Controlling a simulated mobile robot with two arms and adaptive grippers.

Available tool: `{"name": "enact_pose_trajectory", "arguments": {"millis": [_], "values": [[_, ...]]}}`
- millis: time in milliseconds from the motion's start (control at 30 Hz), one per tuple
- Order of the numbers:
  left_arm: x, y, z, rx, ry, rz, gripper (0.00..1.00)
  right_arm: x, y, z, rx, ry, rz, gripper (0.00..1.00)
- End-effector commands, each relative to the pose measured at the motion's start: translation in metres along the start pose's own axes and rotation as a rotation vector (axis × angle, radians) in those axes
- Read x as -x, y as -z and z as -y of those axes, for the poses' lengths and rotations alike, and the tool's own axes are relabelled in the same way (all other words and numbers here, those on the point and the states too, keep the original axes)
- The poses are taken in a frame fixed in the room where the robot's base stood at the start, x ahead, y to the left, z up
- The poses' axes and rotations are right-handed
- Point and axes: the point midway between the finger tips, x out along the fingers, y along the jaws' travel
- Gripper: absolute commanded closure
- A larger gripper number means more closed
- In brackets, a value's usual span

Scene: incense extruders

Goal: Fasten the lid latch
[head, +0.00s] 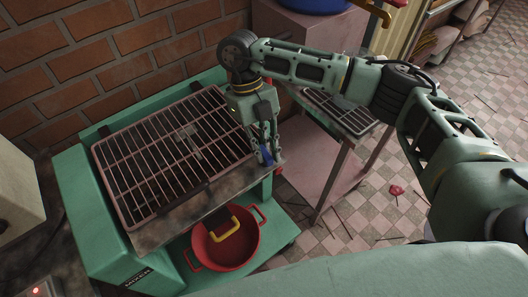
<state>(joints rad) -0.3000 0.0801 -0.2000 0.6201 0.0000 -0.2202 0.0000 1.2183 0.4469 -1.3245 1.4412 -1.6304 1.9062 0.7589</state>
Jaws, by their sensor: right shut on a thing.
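The green machine (90,215) stands against the brick wall with its barred grid lid (135,160) lying down flat over its top. My right gripper (267,160) points down at the lid's right front corner. The fingers hide most of this piece, so I cannot tell whether the latch is engaged. My left gripper is not in view.
A red pan (225,252) sits low at the machine's front, below a yellow handle (232,243). A rack-topped stand (340,112) is to the right. The tiled floor (360,215) beyond has scattered sticks and a red scrap (396,190).

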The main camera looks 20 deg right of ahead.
Motion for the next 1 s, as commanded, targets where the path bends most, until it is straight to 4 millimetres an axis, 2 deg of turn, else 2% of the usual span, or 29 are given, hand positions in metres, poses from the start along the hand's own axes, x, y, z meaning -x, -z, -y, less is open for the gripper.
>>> {"name": "enact_pose_trajectory", "arguments": {"millis": [233, 800, 833, 1000], "values": [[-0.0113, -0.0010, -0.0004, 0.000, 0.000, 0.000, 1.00, 0.0007, -0.0011, -0.0002, 0.085, 0.037, 0.005, 1.00], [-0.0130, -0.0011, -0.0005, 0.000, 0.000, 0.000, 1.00, 0.0023, -0.0006, -0.0007, 0.116, 0.048, 0.006, 1.00], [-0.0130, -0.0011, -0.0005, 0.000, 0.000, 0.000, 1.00, 0.0023, -0.0006, -0.0007, 0.116, 0.048, 0.006, 0.84], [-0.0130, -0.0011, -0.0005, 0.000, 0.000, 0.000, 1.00, 0.0016, -0.0004, -0.0007, 0.115, 0.048, 0.004, 0.69]]}}
